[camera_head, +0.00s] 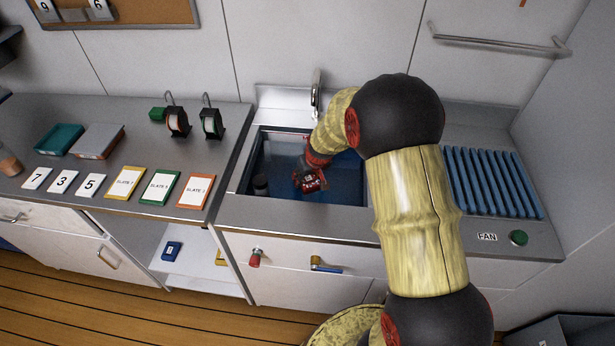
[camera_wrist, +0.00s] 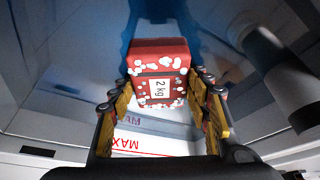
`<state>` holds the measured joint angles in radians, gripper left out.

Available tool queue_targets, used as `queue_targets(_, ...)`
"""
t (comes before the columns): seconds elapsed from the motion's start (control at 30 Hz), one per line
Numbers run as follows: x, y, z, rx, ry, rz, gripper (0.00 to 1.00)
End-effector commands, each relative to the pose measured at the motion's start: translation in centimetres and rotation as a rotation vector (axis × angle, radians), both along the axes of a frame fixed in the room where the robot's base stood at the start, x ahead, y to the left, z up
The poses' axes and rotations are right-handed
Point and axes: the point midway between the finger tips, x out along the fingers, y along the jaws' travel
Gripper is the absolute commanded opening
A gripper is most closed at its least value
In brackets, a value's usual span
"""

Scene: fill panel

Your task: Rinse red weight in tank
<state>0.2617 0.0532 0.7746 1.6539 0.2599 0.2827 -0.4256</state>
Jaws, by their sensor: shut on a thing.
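The red weight (camera_wrist: 158,62), a block with white spots and a "2 kg" label, is between the fingers of my gripper (camera_wrist: 167,95) in the wrist view. My gripper is shut on it. In the head view my gripper (camera_head: 310,168) is inside the tank (camera_head: 250,170), and the red weight (camera_head: 311,182) shows at its tip. The tank holds dark blue water. A "MAX" marking (camera_wrist: 127,144) shows below the weight in the wrist view. I cannot tell how deep the weight is in the water.
A dark cylinder (camera_head: 261,184) stands at the tank's left side. A tap (camera_head: 316,95) rises behind the tank. A blue ribbed rack (camera_head: 490,182) and a green fan button (camera_head: 519,237) are to the right. Slate cards (camera_head: 160,187) and trays lie on the left counter.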

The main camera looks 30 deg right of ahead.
Motion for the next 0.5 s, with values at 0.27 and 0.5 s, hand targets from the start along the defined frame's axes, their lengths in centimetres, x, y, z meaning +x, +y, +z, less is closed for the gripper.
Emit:
queue_targets(0.27, 0.4, -0.1, -2.5, -0.003, -0.011, -0.001, 0.00)
queue_targets(0.5, 0.4, -0.1, -4.7, -0.003, -0.010, 0.000, 0.00)
